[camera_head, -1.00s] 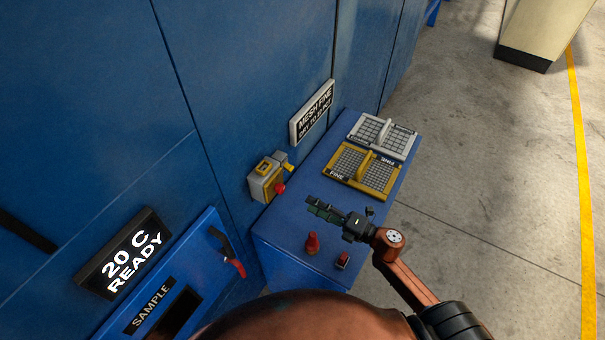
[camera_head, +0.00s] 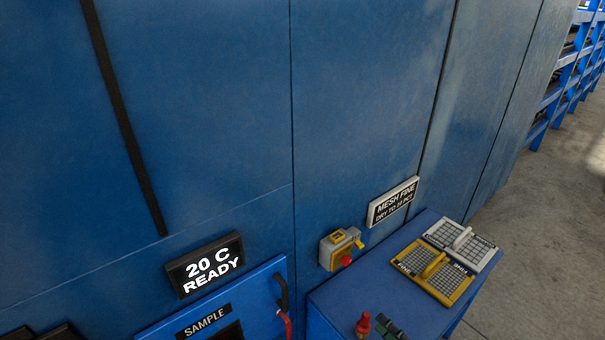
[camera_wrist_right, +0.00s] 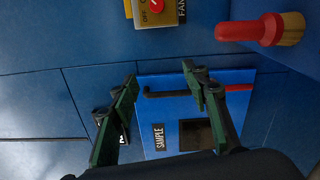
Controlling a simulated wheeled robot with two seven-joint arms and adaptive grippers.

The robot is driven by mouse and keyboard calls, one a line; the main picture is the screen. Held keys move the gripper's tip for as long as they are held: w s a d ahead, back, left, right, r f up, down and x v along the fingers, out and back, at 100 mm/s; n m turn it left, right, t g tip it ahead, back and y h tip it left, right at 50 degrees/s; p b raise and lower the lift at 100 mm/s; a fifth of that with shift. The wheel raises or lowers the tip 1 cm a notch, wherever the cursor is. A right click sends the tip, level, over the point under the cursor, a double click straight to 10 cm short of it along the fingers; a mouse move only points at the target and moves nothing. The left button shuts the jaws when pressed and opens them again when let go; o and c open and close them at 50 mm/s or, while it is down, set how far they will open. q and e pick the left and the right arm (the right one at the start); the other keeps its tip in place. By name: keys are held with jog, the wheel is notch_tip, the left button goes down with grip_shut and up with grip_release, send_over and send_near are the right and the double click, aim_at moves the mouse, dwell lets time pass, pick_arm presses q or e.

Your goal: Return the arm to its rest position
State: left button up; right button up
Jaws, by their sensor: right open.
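My right gripper (camera_head: 390,328) shows only by its green and dark fingertips at the bottom edge of the head view, over the blue bench. In the wrist view the right gripper (camera_wrist_right: 160,74) has its two green-padded fingers spread apart with nothing between them. Beyond them is the blue sample hatch (camera_wrist_right: 165,88) with its dark, red-ended handle. The rest of my right arm is out of the head view. My left gripper is in neither view.
The blue bench (camera_head: 350,293) bears a yellow mesh frame (camera_head: 455,289), a white mesh frame (camera_head: 483,256) and an upright red-topped object (camera_head: 363,325). A yellow-grey switch box (camera_head: 335,250) and a display reading "20 C READY" (camera_head: 180,279) are on the blue wall. Floor at right is clear.

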jog(key=w+d+m+t+h, duration=0.1)
jog(key=d+m+t+h, duration=0.2)
jog(key=d+m+h, duration=0.8)
jog(key=s+d+f+m+g+h, duration=0.35)
jog(key=s+d+f+m, duration=0.2)
jog(key=m, duration=0.35)
jog(key=s+a+f+m+g+y, duration=0.1)
jog(key=s+a+f+m+g, duration=0.15)
jog(key=s, duration=0.45)
jog(key=s+a+f+m+g+y, duration=0.1)
jog(key=s+f+m+g, duration=0.1)
jog(key=s+f+g, duration=0.35)
jog(key=s+a+f+m+g+y, duration=0.1)
jog(key=s+a+f+m+g, duration=0.15)
jog(key=s, duration=0.55)
notch_tip(320, 180, down, 30)
jog(key=s+b, duration=0.1)
jog(key=b, duration=0.2)
pick_arm(q)
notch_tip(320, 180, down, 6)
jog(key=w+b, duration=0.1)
jog(key=b, duration=0.2)
pick_arm(e)
jog(key=s+f+g, duration=0.2)
jog(key=s+f, duration=1.8)
jog(key=f, duration=0.3)
jog(key=shift+s+a+n, duration=0.3)
jog(key=shift+s+n, duration=0.05)
jog(key=shift+n, duration=0.05)
